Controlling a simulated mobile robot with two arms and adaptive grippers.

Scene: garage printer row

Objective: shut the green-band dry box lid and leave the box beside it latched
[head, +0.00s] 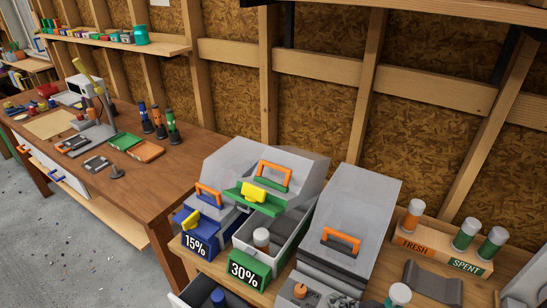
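The box is open at the front, and a canister with a pale top (261,238) shows inside. The blue-band box (197,243), marked 15%, stands just left of it. Its lid looks down, with an orange handle (208,194). Its yellow latch (191,221) sits at the front; I cannot tell whether it is fastened. Neither gripper is in view.
A grey box with an orange handle (341,241) stands close to the right of the green-band box. A rack marked FRESH and SPENT (440,250) holds canisters farther right. A wooden workbench (150,180) with tools is at the left. The wall is close behind.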

